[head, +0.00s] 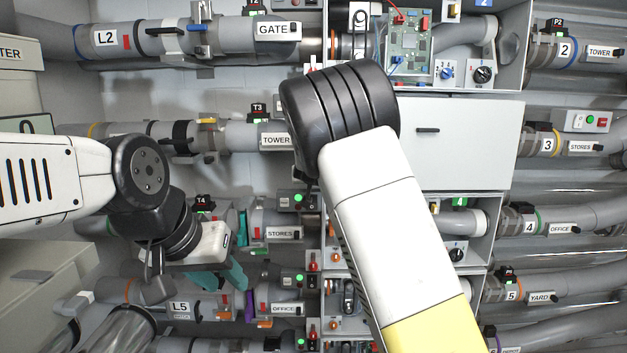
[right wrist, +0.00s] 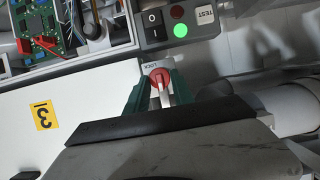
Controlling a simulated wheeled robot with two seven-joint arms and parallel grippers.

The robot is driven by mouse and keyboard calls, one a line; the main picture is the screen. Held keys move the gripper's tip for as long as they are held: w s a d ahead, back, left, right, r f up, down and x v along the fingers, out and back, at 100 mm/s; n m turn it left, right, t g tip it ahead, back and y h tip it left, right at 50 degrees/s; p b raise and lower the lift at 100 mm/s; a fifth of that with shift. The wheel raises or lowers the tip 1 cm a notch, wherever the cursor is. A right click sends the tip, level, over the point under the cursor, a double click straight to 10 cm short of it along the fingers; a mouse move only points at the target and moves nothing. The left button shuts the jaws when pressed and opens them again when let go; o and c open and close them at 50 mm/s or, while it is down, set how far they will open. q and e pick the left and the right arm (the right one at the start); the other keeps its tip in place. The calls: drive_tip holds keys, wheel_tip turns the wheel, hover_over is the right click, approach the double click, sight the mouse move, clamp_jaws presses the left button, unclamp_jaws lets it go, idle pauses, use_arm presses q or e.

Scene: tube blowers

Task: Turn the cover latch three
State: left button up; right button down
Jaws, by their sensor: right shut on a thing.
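Cover three is the white panel (head: 465,145) with a black handle, right of centre in the head view. The latch (right wrist: 160,77) is a red round knob with a pale lever, beside a LOCK marking. My right gripper (right wrist: 160,92) is shut on the latch, a teal finger on each side. In the head view my right arm hides the latch and this gripper. My left gripper (head: 225,275), with teal fingers, is at lower left, near the tubes; its opening is unclear.
A switch box with a lit green button (right wrist: 180,30) and a TEST label sits close to the latch. An open bay with a green circuit board (head: 408,45) is above the cover. Labelled tubes run on both sides, such as STORES (head: 283,233).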

drive_tip(key=shift+f, duration=0.15)
drive_tip(key=c, duration=1.1)
unclamp_jaws()
drive_tip(key=shift+s, duration=0.1)
drive_tip(key=v, duration=0.7)
drive_tip(key=shift+s+r, duration=0.25)
